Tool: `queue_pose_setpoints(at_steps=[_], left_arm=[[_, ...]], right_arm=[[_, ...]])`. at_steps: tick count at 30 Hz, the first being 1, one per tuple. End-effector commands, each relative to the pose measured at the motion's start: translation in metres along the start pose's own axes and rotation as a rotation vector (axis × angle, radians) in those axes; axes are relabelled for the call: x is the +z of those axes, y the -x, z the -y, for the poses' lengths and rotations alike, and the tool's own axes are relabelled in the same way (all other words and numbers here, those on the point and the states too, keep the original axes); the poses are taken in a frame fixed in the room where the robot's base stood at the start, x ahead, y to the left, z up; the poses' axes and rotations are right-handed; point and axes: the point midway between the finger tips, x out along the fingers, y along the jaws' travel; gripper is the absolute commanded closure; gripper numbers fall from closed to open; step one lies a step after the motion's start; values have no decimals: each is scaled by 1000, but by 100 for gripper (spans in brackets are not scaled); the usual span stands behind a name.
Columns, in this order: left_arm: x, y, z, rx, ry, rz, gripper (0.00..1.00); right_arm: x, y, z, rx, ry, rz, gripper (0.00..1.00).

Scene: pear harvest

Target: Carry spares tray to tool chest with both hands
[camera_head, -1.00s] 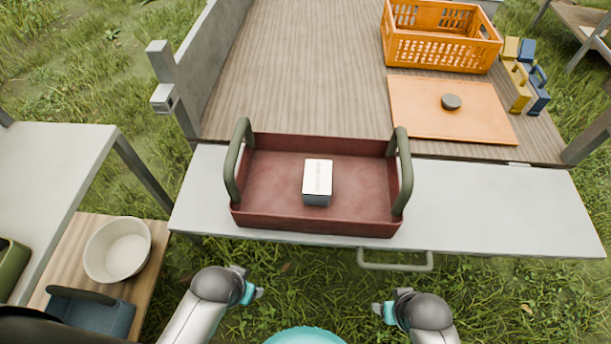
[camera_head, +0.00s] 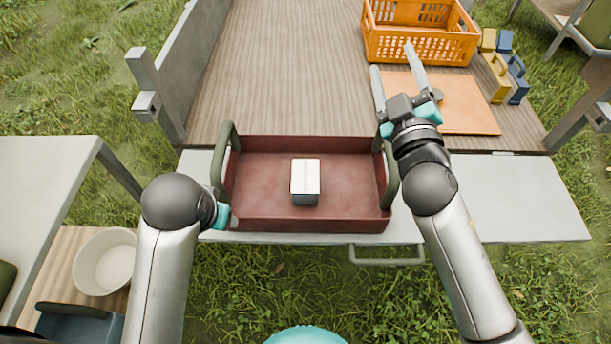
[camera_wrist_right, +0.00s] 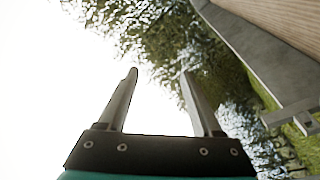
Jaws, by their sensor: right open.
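The spares tray (camera_head: 255,224) is a dark red tray with two upright green handles, standing on the grey tailgate in the head view. A small white-topped box (camera_head: 305,180) lies in it. My right gripper (camera_head: 392,58) is open and empty, its fingers pointing up and away, near the tray's right handle (camera_head: 390,180). The right wrist view shows its two fingers (camera_wrist_right: 160,75) apart with nothing between. My left gripper (camera_head: 228,218) is low beside the tray's left handle (camera_head: 218,170); its fingers are mostly hidden, and contact is unclear. I cannot identify a tool chest.
An orange crate (camera_head: 420,45) and an orange board (camera_head: 465,110) lie on the wooden bed beyond the tray. Yellow and blue items (camera_head: 497,75) stand at its right edge. A white bowl (camera_head: 105,262) stands at lower left. The tailgate's right part (camera_head: 520,200) is clear.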

Motion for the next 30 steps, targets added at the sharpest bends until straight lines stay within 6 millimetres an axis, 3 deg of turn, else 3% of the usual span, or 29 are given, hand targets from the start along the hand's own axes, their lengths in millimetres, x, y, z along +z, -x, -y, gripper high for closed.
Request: queue_pose_setpoints(at_steps=[3, 7, 10, 14, 19, 23, 26, 30], left_arm=[[-18, 0, 5, -17, 12, -6, 33], [-35, 2, 10, -33, 23, -9, 33], [-49, 3, 14, -45, 31, -13, 33], [-67, 7, 18, -58, 44, -16, 33], [-90, 13, 23, -73, 58, -20, 33], [-107, 19, 26, -82, 68, -22, 33], [-120, 25, 28, -88, 77, -23, 33], [-138, 33, 30, -94, 88, -25, 33]], right_arm=[[-50, -21, 4, -15, 156, -247, 33], [-93, -28, 24, -77, 335, -497, 33], [-115, -27, 46, -155, 482, -671, 33], [-123, -22, 79, -302, 679, -865, 33], [-97, -12, 115, -563, 941, -1044, 33], [-54, -7, 125, -814, 1131, -1106, 33], [-11, -4, 118, -1033, 1264, -1103, 33], [48, 1, 87, -1352, 1404, -1022, 33]])
